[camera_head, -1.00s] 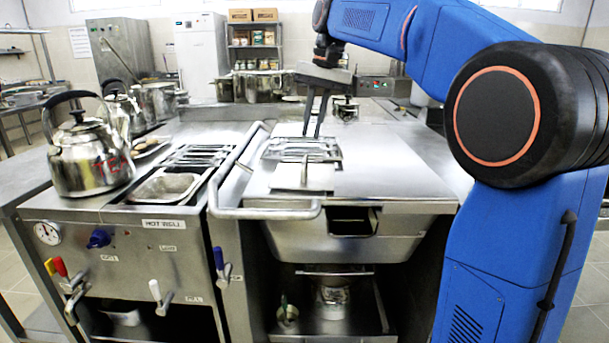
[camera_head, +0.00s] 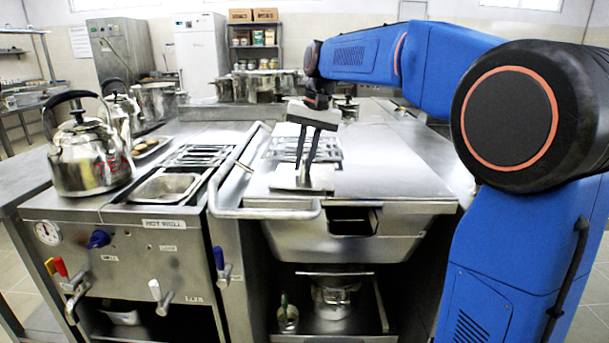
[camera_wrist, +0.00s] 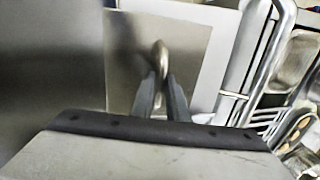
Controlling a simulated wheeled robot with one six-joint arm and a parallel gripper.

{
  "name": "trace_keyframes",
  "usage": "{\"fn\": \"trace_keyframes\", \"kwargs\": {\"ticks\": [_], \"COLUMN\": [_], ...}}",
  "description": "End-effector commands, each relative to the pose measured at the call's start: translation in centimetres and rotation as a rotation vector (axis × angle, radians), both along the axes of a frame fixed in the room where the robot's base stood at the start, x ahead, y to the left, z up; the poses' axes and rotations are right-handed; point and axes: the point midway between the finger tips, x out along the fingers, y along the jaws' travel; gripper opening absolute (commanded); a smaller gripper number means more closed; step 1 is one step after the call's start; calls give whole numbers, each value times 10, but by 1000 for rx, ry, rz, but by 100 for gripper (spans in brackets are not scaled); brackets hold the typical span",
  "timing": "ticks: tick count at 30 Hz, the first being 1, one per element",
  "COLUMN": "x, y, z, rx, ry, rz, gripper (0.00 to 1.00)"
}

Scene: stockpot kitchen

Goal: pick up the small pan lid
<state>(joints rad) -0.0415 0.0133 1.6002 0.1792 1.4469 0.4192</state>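The small pan lid (camera_head: 283,182) is a flat square metal plate near the front edge of the large closed pan. In the wrist view the lid (camera_wrist: 128,48) fills the upper middle, with its upright bar handle (camera_wrist: 160,58) near its centre. My gripper (camera_head: 305,181) points down over the lid. Its two dark fingers are apart, one on each side of the handle in the wrist view. I cannot tell whether they touch it. In the head view the fingers hide most of the handle.
The large pan's flat cover (camera_head: 385,170) extends right and behind. A bent rail handle (camera_head: 265,213) runs along its left and front. A wire rack (camera_head: 322,147) lies behind the lid. A kettle (camera_head: 90,160) and a hot well (camera_head: 167,187) stand to the left.

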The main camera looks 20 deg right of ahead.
Motion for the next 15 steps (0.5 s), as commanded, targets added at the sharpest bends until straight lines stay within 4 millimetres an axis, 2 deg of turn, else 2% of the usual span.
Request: {"fn": "trace_keyframes", "kwargs": {"ticks": [4,5,6,15], "x": [0,0,0,0], "y": [0,0,0,0], "z": [0,0,0,1], "rx": [0,0,0,0], "ry": [0,0,0,0], "rz": [0,0,0,0], "gripper": [14,9,0,0]}}
